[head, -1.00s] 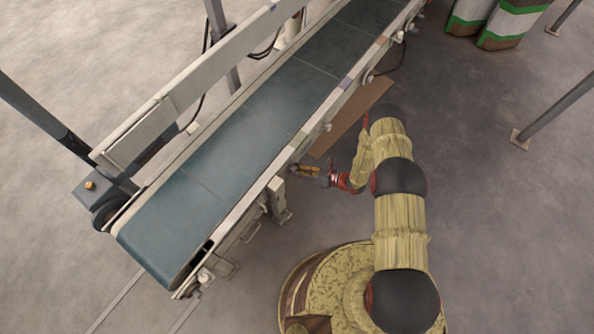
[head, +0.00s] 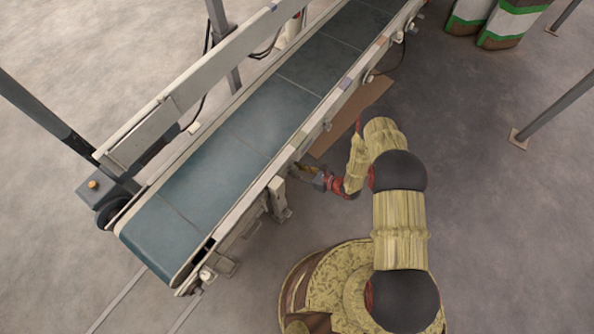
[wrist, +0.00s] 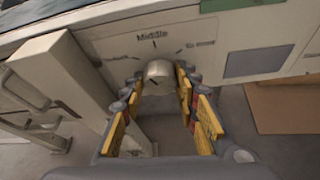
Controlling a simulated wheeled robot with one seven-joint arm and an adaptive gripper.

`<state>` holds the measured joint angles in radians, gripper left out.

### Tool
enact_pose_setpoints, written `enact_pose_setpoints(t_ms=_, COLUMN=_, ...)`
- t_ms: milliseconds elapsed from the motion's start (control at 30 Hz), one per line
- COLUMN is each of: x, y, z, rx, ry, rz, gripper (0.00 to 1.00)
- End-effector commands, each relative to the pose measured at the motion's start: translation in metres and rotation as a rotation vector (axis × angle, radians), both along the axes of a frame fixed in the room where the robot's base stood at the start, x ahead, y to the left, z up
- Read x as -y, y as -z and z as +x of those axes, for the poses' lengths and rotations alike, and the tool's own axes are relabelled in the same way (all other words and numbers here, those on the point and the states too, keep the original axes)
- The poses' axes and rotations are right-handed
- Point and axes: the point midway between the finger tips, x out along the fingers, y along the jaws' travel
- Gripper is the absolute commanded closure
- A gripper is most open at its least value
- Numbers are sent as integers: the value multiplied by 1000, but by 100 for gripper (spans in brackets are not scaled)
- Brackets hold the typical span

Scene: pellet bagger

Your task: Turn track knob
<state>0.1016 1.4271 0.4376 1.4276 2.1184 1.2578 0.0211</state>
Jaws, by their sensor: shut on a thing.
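The track knob (wrist: 158,73) is a small round grey knob on a pale panel on the conveyor's side, under the printed word "Middle", with more labels to the left and right. A dark mark shows on its face. My gripper (wrist: 160,82) has its yellow-padded fingers on either side of the knob, shut on it. In the head view my gripper (head: 302,169) reaches the near side of the conveyor (head: 222,152), where the knob itself is hidden.
A pale support leg (wrist: 75,85) stands left of the knob. A brown board (head: 350,120) lies on the floor by the conveyor. Striped sacks (head: 500,25) stand at the top right, near a grey post (head: 555,105).

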Motion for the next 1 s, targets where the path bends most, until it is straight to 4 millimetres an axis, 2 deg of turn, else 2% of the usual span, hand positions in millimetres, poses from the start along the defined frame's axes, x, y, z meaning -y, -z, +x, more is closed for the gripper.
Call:
enact_pose_setpoints(t_ms=200, x=0, y=0, z=1, rx=1, ry=1, rz=0, gripper=95)
enact_pose_setpoints(t_ms=233, x=0, y=0, z=1, rx=1, ry=1, rz=0, gripper=69)
enact_pose_setpoints(t_ms=533, x=0, y=0, z=0, rx=-1, ry=0, rz=1, gripper=52)
enact_pose_setpoints(t_ms=867, x=1, y=-1, z=0, rx=-2, ry=1, rz=1, gripper=51)
enact_pose_setpoints(t_ms=1000, x=10, y=-5, z=-6, rx=-2, ry=2, rz=1, gripper=51)
